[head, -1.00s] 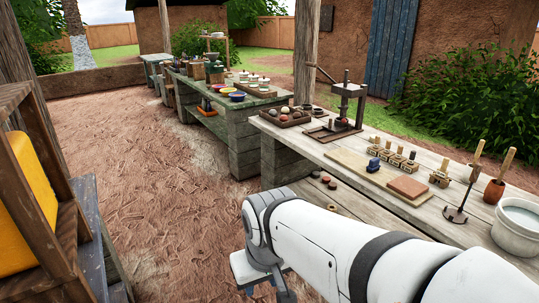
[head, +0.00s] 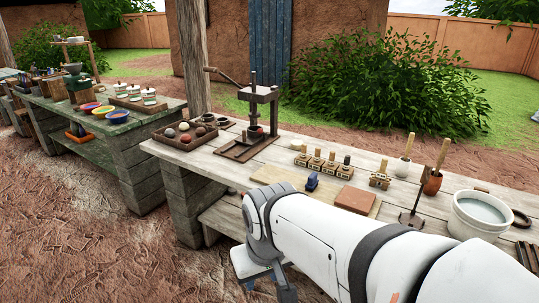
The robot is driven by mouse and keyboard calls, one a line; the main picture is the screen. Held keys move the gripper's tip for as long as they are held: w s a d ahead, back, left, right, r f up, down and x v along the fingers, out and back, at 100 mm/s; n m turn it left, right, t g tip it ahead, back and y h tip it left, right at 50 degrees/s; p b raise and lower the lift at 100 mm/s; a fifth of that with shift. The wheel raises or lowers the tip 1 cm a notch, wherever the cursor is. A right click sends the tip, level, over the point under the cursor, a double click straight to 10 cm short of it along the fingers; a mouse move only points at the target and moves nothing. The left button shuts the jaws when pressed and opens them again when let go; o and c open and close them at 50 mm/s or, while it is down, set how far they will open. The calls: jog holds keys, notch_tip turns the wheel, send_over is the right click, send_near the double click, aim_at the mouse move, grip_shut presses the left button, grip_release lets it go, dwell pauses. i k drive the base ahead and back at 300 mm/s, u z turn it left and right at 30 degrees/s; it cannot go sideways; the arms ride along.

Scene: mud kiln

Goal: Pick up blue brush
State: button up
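A small dark blue object (head: 312,182) sits on a pale wooden board on the near workbench, left of a flat reddish-brown slab (head: 355,199). It is too small to tell whether it is the blue brush; no other blue brush can be made out. My white arm reaches in from the lower right, in front of the bench, and hides part of the bench's front.
The workbench (head: 232,170) also bears a press (head: 258,118), a tray of balls (head: 183,136), several block stamps (head: 315,164), upright wooden-handled tools, and a white bucket (head: 480,213). A green table (head: 60,108) with bowls stands at the left. Bare ground lies at lower left.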

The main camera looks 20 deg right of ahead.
aim_at(312, 181)
jog(key=z, duration=0.45)
jog(key=i, duration=1.15)
jog(key=z, duration=0.3)
